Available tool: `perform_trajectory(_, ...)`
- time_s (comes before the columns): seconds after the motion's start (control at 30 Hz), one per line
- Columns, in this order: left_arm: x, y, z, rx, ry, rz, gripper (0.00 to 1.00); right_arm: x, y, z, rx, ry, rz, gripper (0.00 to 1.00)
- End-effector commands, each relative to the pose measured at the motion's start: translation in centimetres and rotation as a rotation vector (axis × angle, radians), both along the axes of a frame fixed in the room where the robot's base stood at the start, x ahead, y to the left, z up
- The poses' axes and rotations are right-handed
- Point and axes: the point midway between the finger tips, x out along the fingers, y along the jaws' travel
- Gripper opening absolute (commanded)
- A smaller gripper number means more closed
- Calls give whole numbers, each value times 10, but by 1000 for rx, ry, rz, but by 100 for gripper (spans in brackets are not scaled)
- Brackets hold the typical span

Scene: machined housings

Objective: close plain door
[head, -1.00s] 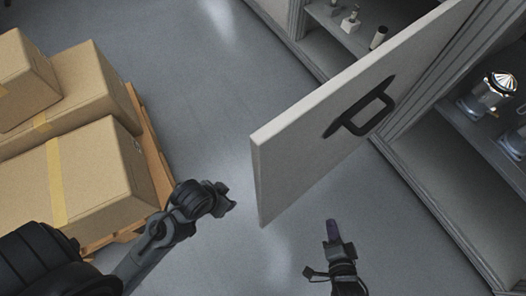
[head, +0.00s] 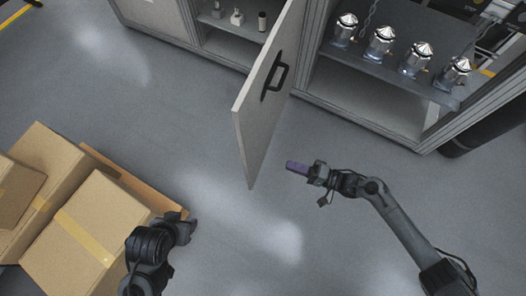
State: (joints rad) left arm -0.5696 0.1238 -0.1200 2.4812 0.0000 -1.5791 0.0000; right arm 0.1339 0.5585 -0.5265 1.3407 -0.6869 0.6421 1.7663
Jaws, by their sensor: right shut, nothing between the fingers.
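The plain door (head: 262,98) is a light grey panel that stands open, swung out from the cabinet toward me. Its black handle (head: 275,76) is on the face turned to the right. My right gripper (head: 291,166) is shut and empty, its purple-tipped fingers pointing left, to the right of the door's lower free end and apart from it in the picture. My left gripper (head: 190,224) is at lower left, beside the boxes and away from the door. Its fingers are too small and dark to tell open from shut.
The cabinet (head: 330,98) has a left bay with small items (head: 237,17) and a right bay with several shiny metal-topped housings (head: 380,42) on a shelf. Cardboard boxes (head: 85,235) on a wooden pallet (head: 135,178) fill the lower left. The grey floor (head: 190,130) between is clear.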

Motion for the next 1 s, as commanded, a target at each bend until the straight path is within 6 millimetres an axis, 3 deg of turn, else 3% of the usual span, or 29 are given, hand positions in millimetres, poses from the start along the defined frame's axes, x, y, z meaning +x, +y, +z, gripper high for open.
perform_trajectory(0.27, -5, -2, -12, -10, 15, 7, 52, 13, 27, 2, 3, -8, 2, 0)
perform_trajectory(0.7, -5, -1, -39, -3, 16, 3, 52, 43, 99, 2, 3, -9, 1, 0)
perform_trajectory(1.0, -5, 1, -49, 4, 15, -2, 52, 54, 125, 3, 1, -7, 0, 0)
